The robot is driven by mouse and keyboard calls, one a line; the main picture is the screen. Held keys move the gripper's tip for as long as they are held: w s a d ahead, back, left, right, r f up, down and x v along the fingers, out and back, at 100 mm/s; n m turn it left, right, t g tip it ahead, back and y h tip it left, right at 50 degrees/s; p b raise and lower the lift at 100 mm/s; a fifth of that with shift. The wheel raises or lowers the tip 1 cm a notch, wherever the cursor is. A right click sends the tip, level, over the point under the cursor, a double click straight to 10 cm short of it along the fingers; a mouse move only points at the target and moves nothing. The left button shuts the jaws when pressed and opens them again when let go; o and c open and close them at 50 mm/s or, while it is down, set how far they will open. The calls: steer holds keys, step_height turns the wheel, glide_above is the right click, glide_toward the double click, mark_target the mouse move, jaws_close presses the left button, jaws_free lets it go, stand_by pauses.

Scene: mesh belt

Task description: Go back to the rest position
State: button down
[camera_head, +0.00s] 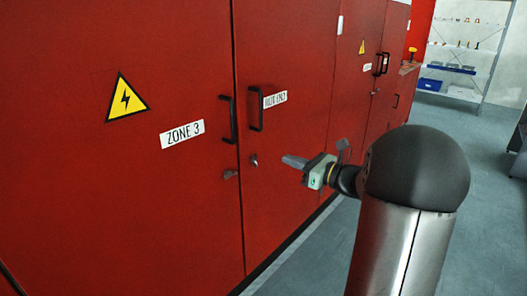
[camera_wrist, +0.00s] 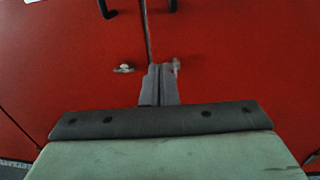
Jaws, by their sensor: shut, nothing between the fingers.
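My gripper (camera_head: 294,161) is in front of the red cabinet doors in the head view, a little to the right of a small lock handle (camera_head: 254,160). In the wrist view my gripper (camera_wrist: 161,70) has its two fingers together, with nothing seen between them. The fingertips point at the seam between the two doors. Whether they touch the door is hard to tell, but they look apart from it in the head view.
The left red door (camera_head: 170,220) and right red door (camera_head: 285,50) look closed. Two black pull handles (camera_head: 229,120) (camera_head: 256,108) flank the seam. A second lock handle (camera_head: 230,174) is on the left door. Grey floor (camera_head: 480,180) lies clear to the right. A shelf (camera_head: 458,68) stands at the back.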

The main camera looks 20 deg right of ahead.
steer(key=s+a+f+n+g, duration=0.3)
steer(key=s+a+n+g, duration=0.3)
steer(key=a, duration=0.4)
steer(key=s+a+f+n+g, duration=0.45)
steer(key=a+n, duration=0.25)
steer(key=a, duration=0.4)
steer(key=s+f+n+g+h, duration=0.2)
steer(key=s+f+n+h, duration=0.1)
steer(key=s+n, duration=0.5)
steer(key=s+f+n+g+h, duration=0.2)
steer(key=s+n+h, duration=0.4)
steer(key=s+n, duration=0.3)
steer(key=shift+s+d+f+p, duration=0.25)
steer(key=shift+s+f+p, duration=0.2)
steer(key=shift+s+f, duration=0.1)
steer(key=shift+g, duration=0.25)
